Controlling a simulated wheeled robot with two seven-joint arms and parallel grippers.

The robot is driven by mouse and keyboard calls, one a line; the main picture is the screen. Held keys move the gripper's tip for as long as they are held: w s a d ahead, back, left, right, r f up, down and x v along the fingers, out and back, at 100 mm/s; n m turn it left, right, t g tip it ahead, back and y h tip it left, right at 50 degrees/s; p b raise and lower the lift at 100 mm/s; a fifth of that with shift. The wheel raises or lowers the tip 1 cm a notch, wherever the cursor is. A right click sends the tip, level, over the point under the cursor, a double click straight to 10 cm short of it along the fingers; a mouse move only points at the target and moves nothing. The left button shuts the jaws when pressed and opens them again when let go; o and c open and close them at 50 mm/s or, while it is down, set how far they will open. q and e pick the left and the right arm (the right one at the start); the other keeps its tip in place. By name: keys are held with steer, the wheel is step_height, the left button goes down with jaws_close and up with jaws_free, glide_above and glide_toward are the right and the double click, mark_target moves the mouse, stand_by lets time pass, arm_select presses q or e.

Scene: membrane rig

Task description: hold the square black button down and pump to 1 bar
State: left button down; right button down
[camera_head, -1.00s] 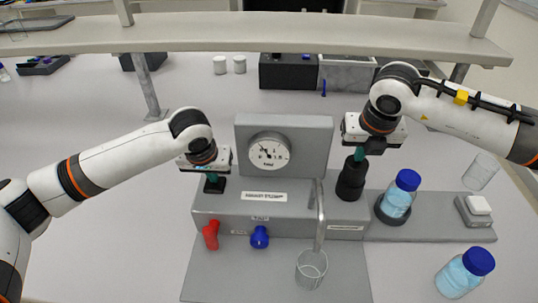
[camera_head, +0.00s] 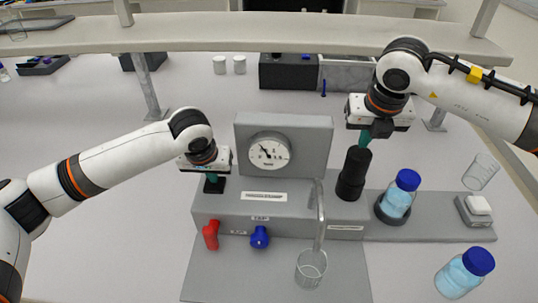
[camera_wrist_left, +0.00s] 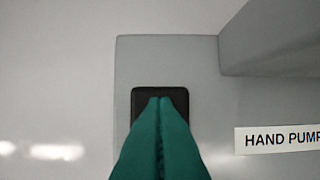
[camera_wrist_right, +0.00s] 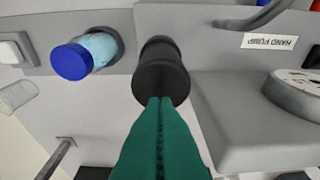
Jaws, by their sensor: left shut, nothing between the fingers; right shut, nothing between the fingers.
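The square black button (camera_head: 214,185) sits at the left end of the grey rig (camera_head: 205,208). My left gripper (camera_head: 212,177) is shut and empty, its green fingertips pointing down onto the button. In the left wrist view the tips overlap the button (camera_wrist_left: 140,97); how far it is pressed is hidden. The black pump handle (camera_head: 353,175) stands upright, right of the gauge. My right gripper (camera_head: 367,138) is shut and empty at the handle's top; the tips also overlap the handle (camera_wrist_right: 160,65) in the right wrist view. Contact is unclear. The gauge (camera_head: 268,152) needle points up-left; its scale is too small to read.
A red knob (camera_head: 211,235) and a blue knob (camera_head: 259,237) are on the rig's front. A glass beaker (camera_head: 311,268) stands under the spout. A shelf (camera_head: 300,32) crosses behind.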

mark_target(361, 154)
arm_select(q)
steer(key=shift+s+f, duration=0.15)
steer(key=shift+f, duration=0.15)
arm_select(e)
steer(key=shift+f, duration=0.1)
steer(key=shift+f, duration=2.8)
steer(key=shift+r, duration=2.85)
steer(key=shift+f, duration=0.15)
steer(key=shift+r, duration=0.2)
steer(key=shift+r, duration=1.95)
